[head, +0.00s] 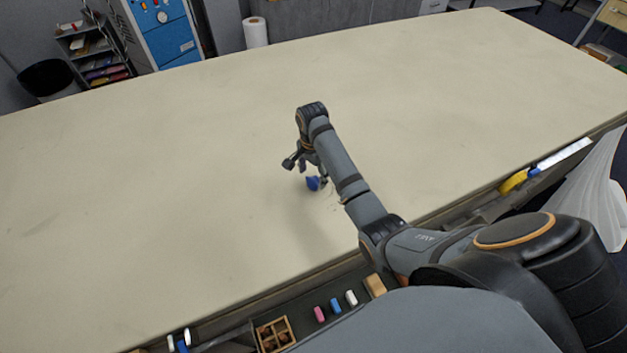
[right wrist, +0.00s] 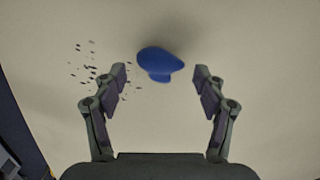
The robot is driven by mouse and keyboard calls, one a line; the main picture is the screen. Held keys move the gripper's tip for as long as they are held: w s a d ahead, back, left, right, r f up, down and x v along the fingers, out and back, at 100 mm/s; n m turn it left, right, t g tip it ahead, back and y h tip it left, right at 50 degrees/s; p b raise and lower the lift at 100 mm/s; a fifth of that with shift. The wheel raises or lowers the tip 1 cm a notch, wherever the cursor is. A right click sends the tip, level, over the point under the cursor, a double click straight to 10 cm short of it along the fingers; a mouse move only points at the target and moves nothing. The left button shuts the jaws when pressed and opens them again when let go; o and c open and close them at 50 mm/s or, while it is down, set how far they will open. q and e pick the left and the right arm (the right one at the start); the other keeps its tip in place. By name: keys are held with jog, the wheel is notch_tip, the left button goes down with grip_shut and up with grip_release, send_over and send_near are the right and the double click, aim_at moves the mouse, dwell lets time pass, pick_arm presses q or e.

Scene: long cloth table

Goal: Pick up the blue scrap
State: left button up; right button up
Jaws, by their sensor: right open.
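The blue scrap (head: 313,183) lies on the cream cloth table (head: 180,170), just below my right gripper (head: 305,172) in the head view. In the right wrist view the blue scrap (right wrist: 160,63) is a rounded piece with a short stub. It sits at the top, between and slightly beyond the two fingertips. My right gripper (right wrist: 160,80) is open there, with a finger on each side and pale cloth showing between each finger and the scrap. My left gripper is in neither view.
Small dark crumbs (right wrist: 95,67) lie beside the left finger in the right wrist view. A tray along the near edge holds a pink piece (head: 319,314), a blue piece (head: 335,306), a white piece (head: 351,298) and a wooden box (head: 273,335).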

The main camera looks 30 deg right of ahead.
aim_at(317, 184)
jog(key=shift+f, duration=0.6)
jog(key=shift+w+f, duration=0.1)
jog(key=shift+f, duration=0.35)
jog(key=c, duration=0.9)
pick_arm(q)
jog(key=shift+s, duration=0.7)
pick_arm(e)
jog(key=shift+r, duration=0.1)
